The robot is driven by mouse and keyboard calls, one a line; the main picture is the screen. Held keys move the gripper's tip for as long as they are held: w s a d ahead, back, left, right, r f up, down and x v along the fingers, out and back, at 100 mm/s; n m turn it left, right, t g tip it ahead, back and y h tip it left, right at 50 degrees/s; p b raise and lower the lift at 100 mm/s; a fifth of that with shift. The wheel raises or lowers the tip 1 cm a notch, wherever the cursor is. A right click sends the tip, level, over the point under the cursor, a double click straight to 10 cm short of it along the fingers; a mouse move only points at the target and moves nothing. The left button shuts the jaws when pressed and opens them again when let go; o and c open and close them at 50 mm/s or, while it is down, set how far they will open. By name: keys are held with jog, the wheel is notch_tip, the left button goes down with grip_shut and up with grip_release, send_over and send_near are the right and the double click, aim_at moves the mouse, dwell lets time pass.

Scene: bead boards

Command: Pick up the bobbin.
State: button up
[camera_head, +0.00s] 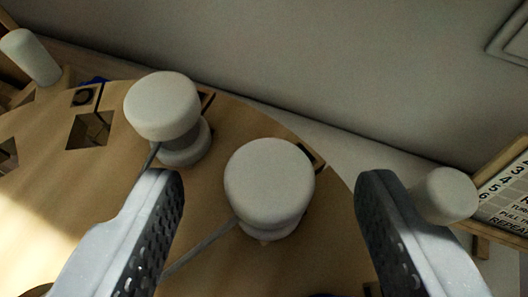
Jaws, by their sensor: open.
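A white, round-topped bobbin (268,182) stands on the wooden board (205,192), near its curved edge, with a grey cord running from its base to the lower left. A similar white bobbin (163,104) stands to its upper left, with a cord at its base too. My gripper (269,186) is open, its two dark-padded fingers at either side of the nearer bobbin in the picture. I see no contact with it. The left finger covers part of the board and a cord. Which bobbin is meant, I cannot tell.
A white cylinder (30,56) is at the upper left. Another white rounded piece (446,194) is partly behind the right finger. A sign with numbers and words (510,190) stands at the right edge. The board has square cutouts (90,130). A plain grey surface (330,70) lies beyond.

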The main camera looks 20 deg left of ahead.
jog(key=shift+x, duration=0.85)
jog(key=c, duration=1.1)
